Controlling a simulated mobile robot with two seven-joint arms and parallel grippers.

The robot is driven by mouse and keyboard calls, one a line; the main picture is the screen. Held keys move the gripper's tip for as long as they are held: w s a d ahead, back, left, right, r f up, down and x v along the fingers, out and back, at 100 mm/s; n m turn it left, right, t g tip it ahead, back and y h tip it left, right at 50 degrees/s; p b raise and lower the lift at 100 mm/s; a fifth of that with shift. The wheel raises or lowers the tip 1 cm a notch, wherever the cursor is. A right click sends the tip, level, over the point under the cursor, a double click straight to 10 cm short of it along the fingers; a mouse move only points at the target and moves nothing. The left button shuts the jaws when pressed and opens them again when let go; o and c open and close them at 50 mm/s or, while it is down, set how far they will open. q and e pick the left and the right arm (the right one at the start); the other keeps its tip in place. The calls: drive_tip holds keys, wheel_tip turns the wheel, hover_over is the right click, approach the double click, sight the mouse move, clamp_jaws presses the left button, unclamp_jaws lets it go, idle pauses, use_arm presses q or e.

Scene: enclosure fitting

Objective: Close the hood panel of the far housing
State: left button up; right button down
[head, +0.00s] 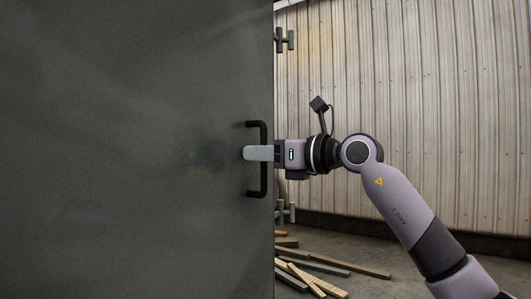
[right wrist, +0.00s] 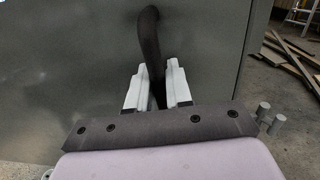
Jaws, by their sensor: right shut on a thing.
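A large flat grey-green panel (head: 130,150) fills the left half of the head view; I take it as the hood panel. A black bar handle (head: 264,182) stands upright near its right edge. My right gripper (head: 252,153) reaches in from the right and is shut on the middle of this handle. In the right wrist view the two pale fingers (right wrist: 155,85) lie on either side of the dark handle (right wrist: 149,40), with the panel (right wrist: 80,60) behind. The housing behind the panel is hidden. My left gripper is not in view.
Loose wooden planks (head: 310,270) lie on the floor right of the panel's lower edge. A corrugated metal wall (head: 430,110) stands behind. Grey fittings (head: 285,40) show beside the panel's right edge. A ladder (right wrist: 302,14) shows at the right wrist view's top right.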

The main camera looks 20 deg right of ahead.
drive_tip(key=c, duration=1.2)
unclamp_jaws()
drive_tip(key=shift+w+a, duration=0.1)
drive_tip(key=shift+w, duration=0.1)
drive_tip(key=shift+c, duration=0.2)
drive_tip(key=shift+s+d+f+b, duration=0.25)
drive_tip(key=shift+s+d+b, duration=0.05)
drive_tip(key=shift+b, duration=0.15)
drive_tip(key=b+v, duration=0.2)
drive_tip(key=v, duration=0.4)
drive_tip(key=shift+s+r, duration=0.3)
drive_tip(key=shift+d, duration=0.15)
